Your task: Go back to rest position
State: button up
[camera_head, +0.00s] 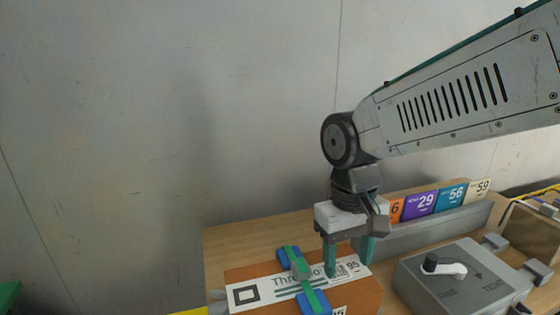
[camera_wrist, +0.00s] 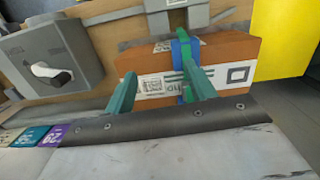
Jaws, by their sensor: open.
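My gripper (camera_head: 347,268) is open, pointing down at the right part of an orange-brown box (camera_head: 355,297). In the wrist view my gripper (camera_wrist: 162,75) has its two green fingers spread, with nothing held between them. The box also shows in the wrist view (camera_wrist: 232,50), with a white printed label (camera_head: 262,288) bearing square codes. A blue and green strap-like piece (camera_head: 290,259) lies across the box, just left of my fingers in the head view. I cannot tell whether the fingertips touch the box.
A grey switch box (camera_head: 450,285) with a black and white knob stands right of the box. Behind it, a grey rack (camera_head: 430,228) holds several coloured number cards. A wooden tabletop (camera_head: 235,243) lies below, with a bare wall behind. A yellow surface (camera_wrist: 285,35) shows in the wrist view.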

jog(key=s+d+r+m+t, duration=0.2)
jog(key=s+d+r+m, duration=0.1)
jog(key=s+d, duration=0.9)
jog(key=shift+s+d+m, duration=0.25)
jog(key=shift+d+m, duration=0.15)
jog(key=shift+d, duration=0.6)
jog(key=shift+r, duration=0.1)
dwell(0.6)
